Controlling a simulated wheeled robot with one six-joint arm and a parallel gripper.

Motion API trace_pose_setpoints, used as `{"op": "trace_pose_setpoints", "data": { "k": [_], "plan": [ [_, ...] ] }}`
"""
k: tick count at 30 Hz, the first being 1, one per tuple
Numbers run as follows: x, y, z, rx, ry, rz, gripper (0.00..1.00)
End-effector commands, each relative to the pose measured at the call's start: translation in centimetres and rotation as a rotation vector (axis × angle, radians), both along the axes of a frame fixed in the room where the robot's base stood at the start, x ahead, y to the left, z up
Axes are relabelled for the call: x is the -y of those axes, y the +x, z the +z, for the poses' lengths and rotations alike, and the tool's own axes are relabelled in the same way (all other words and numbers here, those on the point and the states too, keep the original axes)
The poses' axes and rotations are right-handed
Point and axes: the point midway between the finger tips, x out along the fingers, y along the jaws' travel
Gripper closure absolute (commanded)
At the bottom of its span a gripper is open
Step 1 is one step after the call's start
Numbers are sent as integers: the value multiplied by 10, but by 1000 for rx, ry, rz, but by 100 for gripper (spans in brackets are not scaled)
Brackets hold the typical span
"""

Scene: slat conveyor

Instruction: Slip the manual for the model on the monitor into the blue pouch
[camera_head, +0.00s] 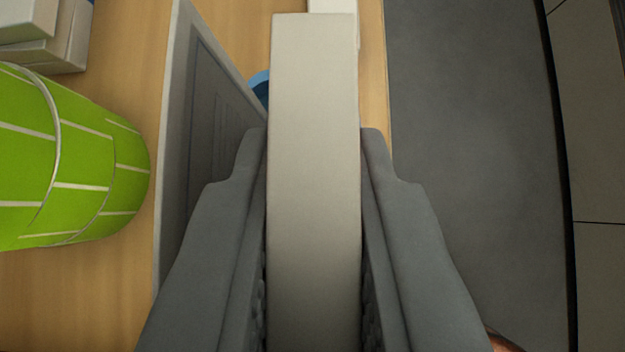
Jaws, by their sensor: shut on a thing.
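My gripper (314,140) is in the middle of the camera view, its two grey fingers shut on a thick, pale off-white slab (314,200). The slab is seen edge-on and stands between the fingers, so its cover and any print are hidden. I cannot tell from this view whether it is the manual. A small blue curved thing (260,85) shows behind the slab's left side. Most of it is hidden, so I cannot tell whether it is the blue pouch. The monitor's model picture is not readable here.
A wooden surface (120,290) lies below. A grey-framed panel (185,130) stands close left of my gripper. A green cylinder with pale lines (75,160) is further left, with pale boxes (60,45) behind.

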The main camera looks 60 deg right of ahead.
Motion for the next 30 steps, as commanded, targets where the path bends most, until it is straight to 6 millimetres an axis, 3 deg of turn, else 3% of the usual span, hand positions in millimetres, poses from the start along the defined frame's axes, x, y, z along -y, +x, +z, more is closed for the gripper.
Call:
{"op": "trace_pose_setpoints", "data": {
  "k": [18, 30],
  "plan": [
    [0, 0, -36, -1, 1, -1, 100],
    [0, 0, -40, 1, 0, -1, 100]
  ]
}}
